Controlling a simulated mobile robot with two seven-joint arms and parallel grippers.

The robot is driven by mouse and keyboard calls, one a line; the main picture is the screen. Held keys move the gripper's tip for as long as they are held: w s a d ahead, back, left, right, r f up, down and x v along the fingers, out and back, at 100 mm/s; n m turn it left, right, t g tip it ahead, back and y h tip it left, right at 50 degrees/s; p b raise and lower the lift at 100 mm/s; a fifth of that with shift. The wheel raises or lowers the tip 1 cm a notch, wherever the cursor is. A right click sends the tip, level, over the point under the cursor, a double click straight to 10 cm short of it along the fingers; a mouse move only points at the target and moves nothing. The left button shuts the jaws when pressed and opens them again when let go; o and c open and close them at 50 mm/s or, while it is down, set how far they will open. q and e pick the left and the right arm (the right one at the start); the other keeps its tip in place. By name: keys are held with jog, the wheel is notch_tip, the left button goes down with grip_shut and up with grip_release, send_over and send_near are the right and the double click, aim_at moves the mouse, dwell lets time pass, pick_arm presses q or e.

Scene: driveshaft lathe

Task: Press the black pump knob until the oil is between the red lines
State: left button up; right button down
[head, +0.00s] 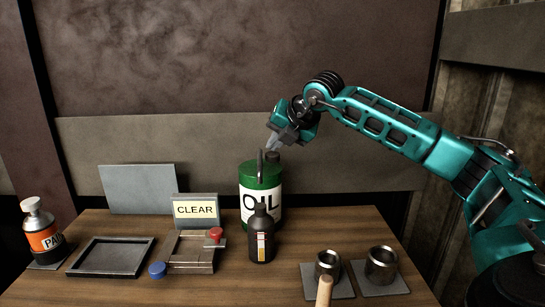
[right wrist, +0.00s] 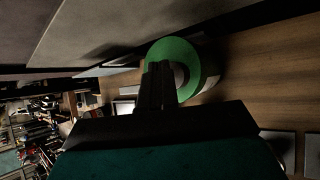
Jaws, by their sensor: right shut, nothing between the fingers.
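A green can (head: 247,176) labelled OIL stands at the back middle of the table; its green top also shows in the right wrist view (right wrist: 205,60). A black knob (head: 273,156) sits on top of it, beside a dark upright piece (head: 260,168). My right gripper (head: 272,146) is shut and empty, pointing down just above or at the knob; I cannot tell whether they touch. Its closed fingers (right wrist: 157,85) cover the knob in the right wrist view. A dark bottle (head: 262,235) with a narrow pale strip stands in front of the can. The oil level and red lines are too small to read.
A CLEAR sign (head: 195,209), a metal fixture (head: 192,255) with a red knob, a blue cap (head: 157,270), a black tray (head: 110,257) and an orange-labelled bottle (head: 42,235) stand left. Two metal cups (head: 328,264) (head: 381,264) stand on grey pads at right.

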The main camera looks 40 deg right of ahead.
aim_at(275, 155)
jog(key=shift+f+b, duration=0.9)
jog(key=shift+f, duration=0.1)
dwell(0.8)
dwell(0.4)
jog(key=shift+r+p, duration=1)
jog(key=shift+r, duration=0.35)
notch_tip(275, 155, up, 5)
jog(key=p, duration=0.4)
jog(key=shift+r, duration=0.1)
